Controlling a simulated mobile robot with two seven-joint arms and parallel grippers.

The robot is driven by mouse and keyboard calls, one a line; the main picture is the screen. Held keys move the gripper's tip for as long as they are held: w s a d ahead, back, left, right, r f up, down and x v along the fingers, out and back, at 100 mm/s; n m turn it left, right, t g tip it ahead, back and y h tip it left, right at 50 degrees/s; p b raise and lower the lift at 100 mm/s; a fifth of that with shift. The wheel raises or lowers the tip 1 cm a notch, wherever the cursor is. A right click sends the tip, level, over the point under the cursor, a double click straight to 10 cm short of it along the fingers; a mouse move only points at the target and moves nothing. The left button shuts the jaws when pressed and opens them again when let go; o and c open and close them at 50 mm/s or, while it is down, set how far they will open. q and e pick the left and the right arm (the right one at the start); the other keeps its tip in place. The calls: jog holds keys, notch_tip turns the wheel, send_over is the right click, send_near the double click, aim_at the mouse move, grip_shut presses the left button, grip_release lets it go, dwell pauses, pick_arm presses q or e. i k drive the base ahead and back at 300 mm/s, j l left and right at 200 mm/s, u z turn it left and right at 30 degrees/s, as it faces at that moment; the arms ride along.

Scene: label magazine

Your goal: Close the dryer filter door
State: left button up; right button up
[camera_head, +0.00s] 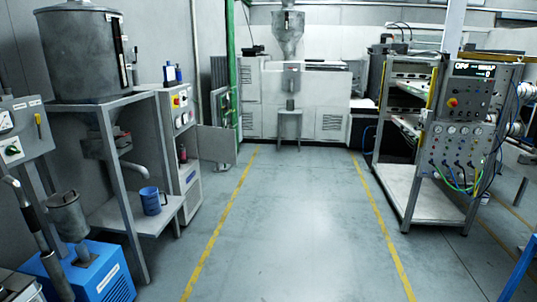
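A tall white-grey dryer cabinet (190,172) stands at the left, beyond the metal stand. A flat grey door panel (217,143) sticks out to the right from its side, at about mid height, and looks swung open. A dark recess with a small reddish cylinder (183,154) shows in the cabinet front at that height. The cabinet's upper panel carries a red and yellow switch (176,101). Neither of my grippers is in view.
A metal stand (122,180) with a large hopper (82,55) and a blue mug-like container (151,201) is on the near left. A blue machine (95,275) sits before it. A wheeled rack (420,195) stands at right. The floor between the yellow lines (290,215) is clear.

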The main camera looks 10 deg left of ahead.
aim_at(215, 143)
jog(key=i, duration=1.35)
jog(key=i+l, duration=0.15)
jog(key=i, duration=1.2)
jog(key=i+u, duration=0.1)
jog(key=i, duration=1.2)
jog(key=i+l+u, duration=0.15)
jog(key=i+u, duration=0.3)
jog(key=i+l+u, duration=0.85)
jog(key=j, duration=0.1)
